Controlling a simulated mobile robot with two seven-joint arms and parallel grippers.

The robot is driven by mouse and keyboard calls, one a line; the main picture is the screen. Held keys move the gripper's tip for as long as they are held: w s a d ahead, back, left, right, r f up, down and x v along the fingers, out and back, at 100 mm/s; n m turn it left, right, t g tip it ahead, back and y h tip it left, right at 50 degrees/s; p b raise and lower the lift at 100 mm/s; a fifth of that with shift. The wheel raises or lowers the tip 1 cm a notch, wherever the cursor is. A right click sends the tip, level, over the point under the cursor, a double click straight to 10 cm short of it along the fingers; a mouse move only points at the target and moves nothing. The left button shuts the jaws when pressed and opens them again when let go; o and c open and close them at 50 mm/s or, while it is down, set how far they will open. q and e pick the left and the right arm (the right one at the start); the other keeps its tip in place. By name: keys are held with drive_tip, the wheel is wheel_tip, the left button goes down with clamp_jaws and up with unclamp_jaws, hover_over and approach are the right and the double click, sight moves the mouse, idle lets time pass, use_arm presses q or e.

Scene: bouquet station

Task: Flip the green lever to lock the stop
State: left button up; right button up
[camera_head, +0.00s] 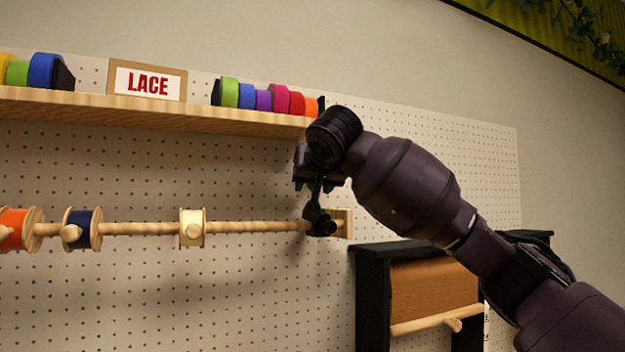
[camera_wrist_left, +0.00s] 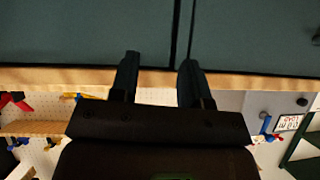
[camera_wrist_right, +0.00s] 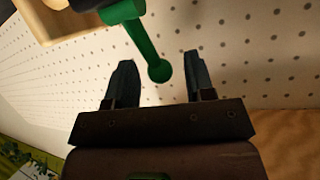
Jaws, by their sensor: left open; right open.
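The green lever (camera_wrist_right: 145,45) shows in the right wrist view, with its round knob end near the gap between my right gripper's fingertips. My right gripper (camera_wrist_right: 155,75) is open, and no grip on the lever shows. In the head view my right gripper (camera_head: 318,182) is above the black stop (camera_head: 319,222) at the right end of the wooden rod (camera_head: 260,226). My left gripper (camera_wrist_left: 160,72) is open and empty in the left wrist view, near a wooden edge.
Spools of orange, dark blue (camera_head: 83,230) and cream ribbon (camera_head: 192,228) sit on the rod. A shelf (camera_head: 150,110) with ribbon rolls and a LACE sign (camera_head: 147,82) runs above. A black-framed holder with a brown roll (camera_head: 433,288) is at lower right. Pegboard (camera_head: 450,180) is behind.

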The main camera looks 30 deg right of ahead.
drive_tip(key=shift+w+d+f, duration=0.15)
drive_tip(key=shift+w+f, duration=0.05)
drive_tip(key=shift+w, duration=0.25)
clamp_jaws()
